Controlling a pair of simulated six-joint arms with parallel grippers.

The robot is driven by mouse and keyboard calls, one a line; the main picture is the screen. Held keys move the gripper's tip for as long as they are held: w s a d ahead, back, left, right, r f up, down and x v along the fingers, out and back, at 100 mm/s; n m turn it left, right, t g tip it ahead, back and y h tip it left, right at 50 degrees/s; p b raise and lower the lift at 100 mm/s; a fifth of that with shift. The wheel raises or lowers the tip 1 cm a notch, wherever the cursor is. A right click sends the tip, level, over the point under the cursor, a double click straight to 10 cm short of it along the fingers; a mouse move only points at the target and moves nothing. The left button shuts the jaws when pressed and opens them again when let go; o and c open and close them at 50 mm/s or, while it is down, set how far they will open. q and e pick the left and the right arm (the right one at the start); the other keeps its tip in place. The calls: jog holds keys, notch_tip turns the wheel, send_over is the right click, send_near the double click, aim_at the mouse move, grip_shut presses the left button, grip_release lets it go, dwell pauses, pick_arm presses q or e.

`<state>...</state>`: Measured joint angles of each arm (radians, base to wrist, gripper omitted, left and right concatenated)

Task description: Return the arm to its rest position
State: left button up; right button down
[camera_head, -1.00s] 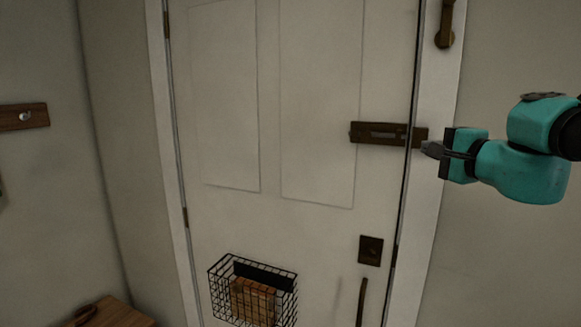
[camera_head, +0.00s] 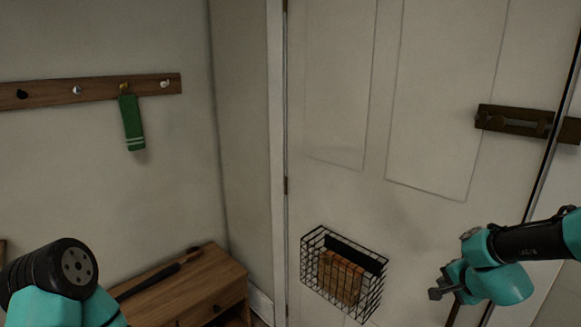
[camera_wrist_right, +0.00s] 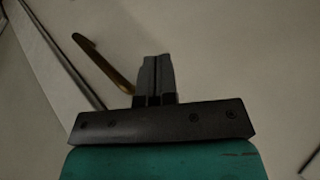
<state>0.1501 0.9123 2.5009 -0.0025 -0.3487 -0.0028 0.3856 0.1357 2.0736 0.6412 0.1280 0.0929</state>
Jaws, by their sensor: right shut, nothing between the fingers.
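My right arm comes in from the right in the head view. Its gripper (camera_head: 437,291) is low in front of the door, right of the wire basket and apart from it. In the right wrist view the two fingers (camera_wrist_right: 156,75) are together with nothing between them. Part of my left arm shows at the lower left of the head view, but its gripper is out of the picture.
A white door (camera_head: 430,110) carries a dark latch (camera_head: 520,122) and a wire basket (camera_head: 375,290) holding a brown block. A wooden cabinet (camera_head: 215,272) stands at lower middle. A green item (camera_head: 131,122) hangs from a hook rail (camera_head: 50,95). A brass handle (camera_wrist_right: 100,60) shows behind the fingers.

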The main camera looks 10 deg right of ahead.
jog(key=a+f+n+g+y, duration=0.1)
jog(key=a+f, duration=0.2)
jog(key=f, duration=0.3)
jog(key=a+f+n+g, duration=0.1)
jog(key=a+f+n, duration=0.15)
jog(key=f, duration=0.35)
jog(key=s+a+f+n+g+y, duration=0.1)
jog(key=s+a+f+n+g, duration=0.2)
jog(key=s+a+f, duration=0.4)
jog(key=s+a+f+n+g+y, duration=0.1)
jog(key=s+a+f+n+g, duration=0.2)
jog(key=a+f, duration=0.9)
jog(key=s+f+n, duration=0.2)
jog(key=s+f, duration=0.1)
jog(key=s, duration=0.1)
jog(key=shift+a+n, duration=0.3)
jog(key=shift+n, duration=0.05)
jog(key=shift+s+f, duration=0.1)
